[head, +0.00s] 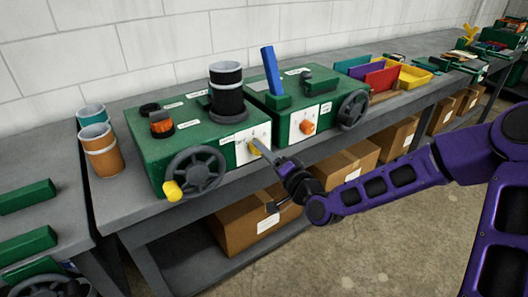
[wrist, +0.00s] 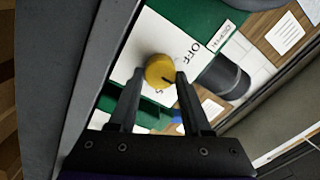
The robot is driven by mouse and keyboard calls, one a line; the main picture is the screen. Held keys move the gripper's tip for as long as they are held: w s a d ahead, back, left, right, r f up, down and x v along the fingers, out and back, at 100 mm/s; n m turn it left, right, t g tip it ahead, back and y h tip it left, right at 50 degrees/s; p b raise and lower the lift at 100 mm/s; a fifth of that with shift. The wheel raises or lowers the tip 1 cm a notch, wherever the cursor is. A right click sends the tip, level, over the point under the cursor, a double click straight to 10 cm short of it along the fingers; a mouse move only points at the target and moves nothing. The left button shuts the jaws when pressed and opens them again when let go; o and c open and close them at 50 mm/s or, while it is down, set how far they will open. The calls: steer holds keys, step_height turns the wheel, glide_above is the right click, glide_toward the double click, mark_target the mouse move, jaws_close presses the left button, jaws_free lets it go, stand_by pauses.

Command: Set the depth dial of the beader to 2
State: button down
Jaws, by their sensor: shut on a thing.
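The yellow dial (head: 254,148) sits on a white plate on the front of the left green machine (head: 205,137). In the wrist view the dial (wrist: 158,70) lies between the fingertips of my gripper (wrist: 161,76), which is shut on it. The white plate (wrist: 128,64) shows the word OFF beside the dial; another mark below the dial is partly hidden and unreadable. A short dark line on the dial points to the lower right of the wrist view. A small label (wrist: 222,36) on the green body looks like DEPTH. In the head view my gripper (head: 264,150) reaches the plate from the right.
A second green machine (head: 285,103) with an orange dial (head: 306,127), a blue lever and a black handwheel stands close on the right. The left machine's handwheel (head: 195,170) is just left of the plate. Cardboard boxes (head: 252,222) stand under the bench. Open floor lies in front.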

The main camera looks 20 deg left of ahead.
steer(key=shift+c, duration=1.7)
jaws_free()
steer(key=p+v, duration=0.8)
steer(key=v, duration=0.9)
steer(key=shift+s+d, duration=0.15)
steer(key=shift+s, duration=0.1)
